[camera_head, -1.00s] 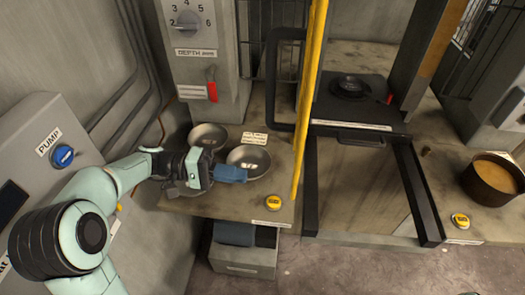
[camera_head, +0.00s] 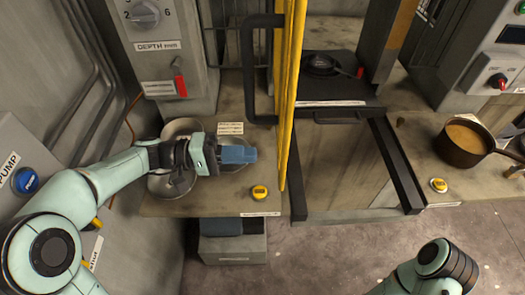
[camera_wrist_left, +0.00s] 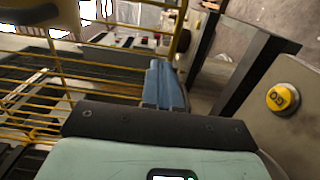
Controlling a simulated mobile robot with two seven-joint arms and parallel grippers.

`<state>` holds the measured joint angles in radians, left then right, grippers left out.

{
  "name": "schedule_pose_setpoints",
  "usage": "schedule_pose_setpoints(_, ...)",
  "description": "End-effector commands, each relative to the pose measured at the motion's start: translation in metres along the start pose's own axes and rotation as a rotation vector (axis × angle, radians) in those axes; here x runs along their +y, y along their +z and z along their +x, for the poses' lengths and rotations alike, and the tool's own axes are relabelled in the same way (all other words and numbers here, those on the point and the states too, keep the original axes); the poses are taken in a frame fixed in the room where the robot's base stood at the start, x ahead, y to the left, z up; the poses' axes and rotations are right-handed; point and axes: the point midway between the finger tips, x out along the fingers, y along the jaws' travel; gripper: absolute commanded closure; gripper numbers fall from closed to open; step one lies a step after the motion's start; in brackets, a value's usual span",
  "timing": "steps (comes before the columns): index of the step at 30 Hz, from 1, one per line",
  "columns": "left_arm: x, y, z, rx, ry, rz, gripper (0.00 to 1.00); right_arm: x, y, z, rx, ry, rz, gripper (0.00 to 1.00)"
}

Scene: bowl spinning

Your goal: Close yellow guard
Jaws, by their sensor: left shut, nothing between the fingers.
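The yellow guard (camera_head: 291,95) is seen nearly edge-on in the head view as tall yellow bars at the left side of the machine bay. A black bar handle (camera_head: 248,70) shows just left of it. In the left wrist view the guard's yellow wire bars (camera_wrist_left: 50,100) fill the left part. My left gripper (camera_head: 250,154) is shut and empty, with blue fingers pointing right, left of the guard and apart from it. The fingers also show in the left wrist view (camera_wrist_left: 163,85). My right gripper is out of view; only part of my right arm shows at bottom right.
Metal bowls (camera_head: 170,184) sit on the left counter, partly hidden by my left gripper. A yellow button (camera_head: 259,192) is at that counter's front, another (camera_head: 438,185) right of the bay. Black rails (camera_head: 397,165) flank the bay. A brown pot (camera_head: 463,142) stands on the right counter.

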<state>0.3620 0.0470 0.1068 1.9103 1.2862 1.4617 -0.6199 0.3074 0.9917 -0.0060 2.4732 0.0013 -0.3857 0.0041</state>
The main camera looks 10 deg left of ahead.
Motion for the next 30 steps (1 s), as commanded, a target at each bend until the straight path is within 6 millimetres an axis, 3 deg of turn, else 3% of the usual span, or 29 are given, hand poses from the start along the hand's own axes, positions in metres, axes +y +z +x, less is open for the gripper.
schedule_pose_setpoints(7,0.0,0.0,0.035,-0.002,0.001,-0.001,1.0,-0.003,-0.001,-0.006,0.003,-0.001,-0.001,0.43)
schedule_pose_setpoints(24,-0.001,0.0,0.044,0.003,0.0,0.0,1.0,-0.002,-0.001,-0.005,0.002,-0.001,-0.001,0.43)
schedule_pose_setpoints(30,-0.003,0.003,0.063,0.03,0.001,0.002,1.0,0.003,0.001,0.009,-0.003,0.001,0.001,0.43)
